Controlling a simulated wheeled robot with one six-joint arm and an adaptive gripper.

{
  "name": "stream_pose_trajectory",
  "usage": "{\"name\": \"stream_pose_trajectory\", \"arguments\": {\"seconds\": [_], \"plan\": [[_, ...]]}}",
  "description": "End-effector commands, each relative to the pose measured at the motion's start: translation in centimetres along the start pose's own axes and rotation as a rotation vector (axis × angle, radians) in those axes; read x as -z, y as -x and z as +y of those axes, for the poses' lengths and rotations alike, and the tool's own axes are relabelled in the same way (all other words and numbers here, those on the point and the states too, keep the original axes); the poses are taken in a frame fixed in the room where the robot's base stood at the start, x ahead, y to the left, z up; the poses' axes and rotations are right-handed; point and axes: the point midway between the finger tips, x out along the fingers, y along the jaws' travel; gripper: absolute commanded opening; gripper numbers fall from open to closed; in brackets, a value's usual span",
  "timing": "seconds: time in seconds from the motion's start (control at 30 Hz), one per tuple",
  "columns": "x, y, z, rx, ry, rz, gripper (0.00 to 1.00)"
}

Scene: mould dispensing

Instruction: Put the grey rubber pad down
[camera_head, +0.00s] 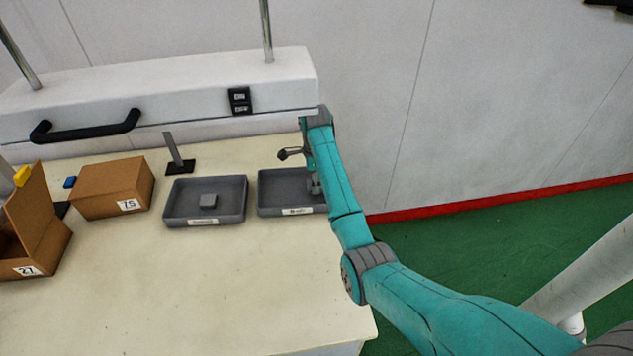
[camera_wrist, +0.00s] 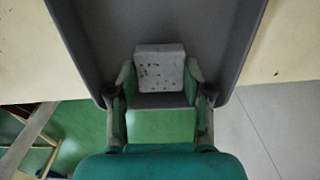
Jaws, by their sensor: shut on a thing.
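My gripper (camera_head: 314,186) reaches down at the right grey tray (camera_head: 268,210), within its outline. In the wrist view, my gripper's fingers (camera_wrist: 160,76) are shut on the sides of a light grey, speckled rubber pad (camera_wrist: 160,64). The tray's dark grey wall (camera_wrist: 238,62) shows around it. I cannot tell whether the pad touches the tray floor. In the head view the held pad is mostly hidden by my gripper and arm.
A closed carton (camera_head: 112,188) and an open carton (camera_head: 40,240) stand at left. The table's front (camera_head: 190,290) is clear.

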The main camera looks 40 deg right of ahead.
Motion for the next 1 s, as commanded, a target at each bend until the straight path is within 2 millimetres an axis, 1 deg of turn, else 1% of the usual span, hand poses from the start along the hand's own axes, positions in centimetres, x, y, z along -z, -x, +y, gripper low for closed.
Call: {"name": "stream_pose_trajectory", "arguments": {"seconds": [0.03, 0.13, 0.5, 0.53, 0.57, 0.6, 0.63, 0.9, 1.0], "plan": [[-0.2, -0.9, 0.5, -0.003, 0.000, 0.001, 0.15], [-0.5, -1.8, 0.9, -0.002, -0.001, 0.000, 0.15], [-0.5, -2.2, 0.9, -0.001, -0.003, 0.000, 0.15], [-0.5, -2.2, 0.9, 0.000, -0.003, 0.000, 0.54], [-0.5, -2.2, 0.9, 0.000, -0.003, 0.000, 0.62], [-0.5, -2.2, 0.9, 0.000, -0.003, 0.000, 0.72], [-0.5, -2.2, 0.9, 0.000, -0.003, 0.000, 0.75], [-0.5, -2.1, 0.9, 0.000, -0.003, 0.000, 0.75], [-0.5, -1.8, 0.8, 0.000, -0.003, 0.000, 0.75]]}}
